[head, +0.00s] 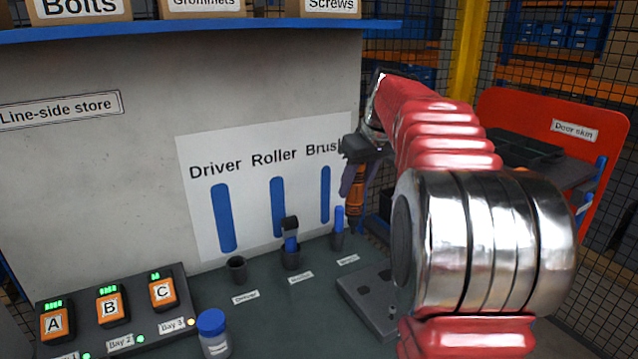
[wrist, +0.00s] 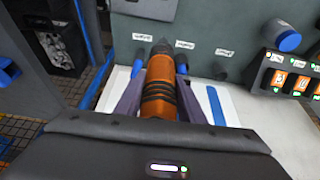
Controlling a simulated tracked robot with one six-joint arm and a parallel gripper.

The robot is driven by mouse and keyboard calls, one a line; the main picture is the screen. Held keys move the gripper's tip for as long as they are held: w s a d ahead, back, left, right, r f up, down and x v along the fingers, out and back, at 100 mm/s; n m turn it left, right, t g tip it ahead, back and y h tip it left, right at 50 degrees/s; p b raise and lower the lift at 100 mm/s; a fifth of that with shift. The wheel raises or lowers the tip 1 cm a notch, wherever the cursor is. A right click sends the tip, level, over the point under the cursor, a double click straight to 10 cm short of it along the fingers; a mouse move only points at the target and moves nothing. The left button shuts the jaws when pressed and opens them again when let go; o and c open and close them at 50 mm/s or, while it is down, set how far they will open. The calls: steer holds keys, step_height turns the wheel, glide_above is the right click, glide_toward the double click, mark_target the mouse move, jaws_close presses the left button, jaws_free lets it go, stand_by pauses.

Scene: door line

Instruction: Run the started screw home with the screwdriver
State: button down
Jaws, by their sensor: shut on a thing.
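My gripper (head: 353,182) is shut on an orange and black screwdriver (head: 357,190), held above the back of the bench. In the wrist view the screwdriver (wrist: 158,85) sits between the two fingers (wrist: 159,72), its dark tip pointing away from the palm. A grey block (head: 362,290) lies on the bench, lower in the head view and partly hidden by my arm. A small upright piece that looks like the screw (head: 392,312) stands on it. The screwdriver is apart from the block. How deep the screw sits is too small to tell.
An empty cup (head: 237,270) stands under the Driver outline, beside cups with a roller (head: 291,232) and a brush (head: 339,218). A blue-capped jar (head: 213,332) and a charger with several batteries (head: 110,306) stand left. A shelf (head: 200,30) overhangs the bench.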

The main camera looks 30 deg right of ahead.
steer(key=s+d+f+m, duration=0.1)
steer(key=s+d, duration=0.3)
steer(key=s, duration=0.8)
steer(key=s+a+f, duration=0.2)
steer(key=s+f, duration=0.2)
steer(key=shift+f+n, duration=0.3)
steer(key=shift+f, duration=0.05)
steer(key=shift+f, duration=0.15)
steer(key=shift+f, duration=2.75)
steer(key=shift+a+f, duration=0.1)
steer(key=shift+f, duration=1.35)
stand_by(1.7)
